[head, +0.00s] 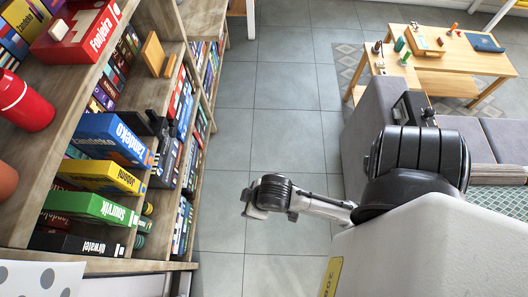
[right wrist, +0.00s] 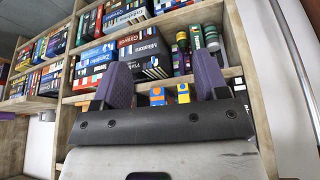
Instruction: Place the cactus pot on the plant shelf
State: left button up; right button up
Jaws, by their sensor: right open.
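I see no cactus pot in either view. No shelf with plants on it shows either; a wooden shelf unit (head: 165,95) filled with boxes and books stands along the left of the head view. An orange-brown rounded thing (head: 6,181) is cut off at the left edge, and I cannot tell what it is. My right gripper (head: 256,197) is over the floor to the right of the shelf unit. In the right wrist view its two purple fingers (right wrist: 164,80) are apart with nothing between them, facing the shelves. My left gripper is not in view.
A red canister (head: 24,103) and a red box (head: 78,32) are on the upper shelf boards. A grey sofa (head: 372,112) and a wooden table (head: 450,55) with small items stand at the right. The tiled floor (head: 285,85) between is clear.

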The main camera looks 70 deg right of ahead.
jog(key=shift+g, duration=0.4)
jog(key=s, duration=0.1)
jog(key=s+d, duration=0.1)
jog(key=s, duration=0.1)
jog(key=s+f, duration=0.1)
jog(key=s, duration=0.1)
jog(key=shift+d, duration=0.4)
jog(key=shift+r, duration=0.1)
notch_tip(320, 180, up, 6)
jog(key=p, duration=0.6)
